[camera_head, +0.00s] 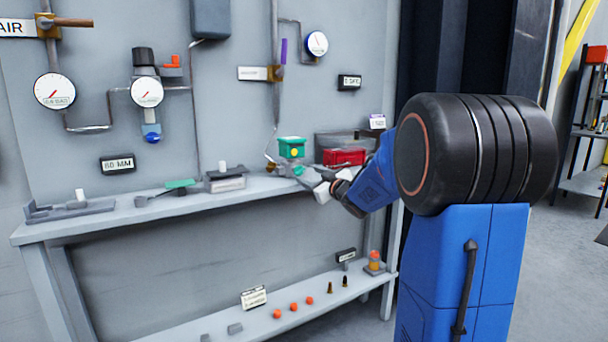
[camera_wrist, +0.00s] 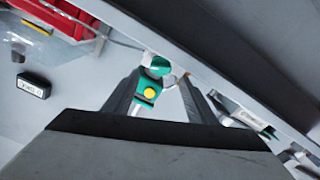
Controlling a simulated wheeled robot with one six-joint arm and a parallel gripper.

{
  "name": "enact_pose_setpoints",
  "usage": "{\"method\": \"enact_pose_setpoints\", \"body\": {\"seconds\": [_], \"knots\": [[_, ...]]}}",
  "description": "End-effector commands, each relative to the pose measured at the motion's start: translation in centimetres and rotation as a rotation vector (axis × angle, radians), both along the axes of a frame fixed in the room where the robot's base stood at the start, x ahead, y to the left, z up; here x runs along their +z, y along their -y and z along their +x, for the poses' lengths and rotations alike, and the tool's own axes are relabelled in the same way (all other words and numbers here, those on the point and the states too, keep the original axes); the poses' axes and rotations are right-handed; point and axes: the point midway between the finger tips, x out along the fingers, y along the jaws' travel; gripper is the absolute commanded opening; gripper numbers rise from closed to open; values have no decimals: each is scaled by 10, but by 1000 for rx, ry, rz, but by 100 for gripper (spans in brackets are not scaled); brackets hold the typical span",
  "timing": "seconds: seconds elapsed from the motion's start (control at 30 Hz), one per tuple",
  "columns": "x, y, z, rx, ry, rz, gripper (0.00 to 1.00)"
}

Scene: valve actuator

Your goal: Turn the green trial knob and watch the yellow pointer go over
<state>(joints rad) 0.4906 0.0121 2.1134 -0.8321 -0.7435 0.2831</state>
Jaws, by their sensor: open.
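I cannot tell which of these is the trial knob, or make out a pointer's direction. My gripper (camera_wrist: 161,77) is open, with its fingers on either side of the green parts; contact is not clear. In the head view my gripper (camera_head: 306,180) is small, low in front of the green block.
A red box (camera_head: 344,157) stands right of the green block. The bench (camera_head: 225,193) carries grey fixtures at left. A lower shelf (camera_head: 215,327) holds several small orange parts. Round gauges (camera_head: 54,91) and pipes line the wall panel. The bench edge runs close beneath my gripper.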

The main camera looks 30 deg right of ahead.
Motion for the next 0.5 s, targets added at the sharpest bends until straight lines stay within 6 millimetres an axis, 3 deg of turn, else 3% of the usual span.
{"method": "enact_pose_setpoints", "body": {"seconds": [0.3,0.5], "knots": [[1,3,-63,-1,2,-1,52],[0,3,-89,-1,0,-1,52]]}}
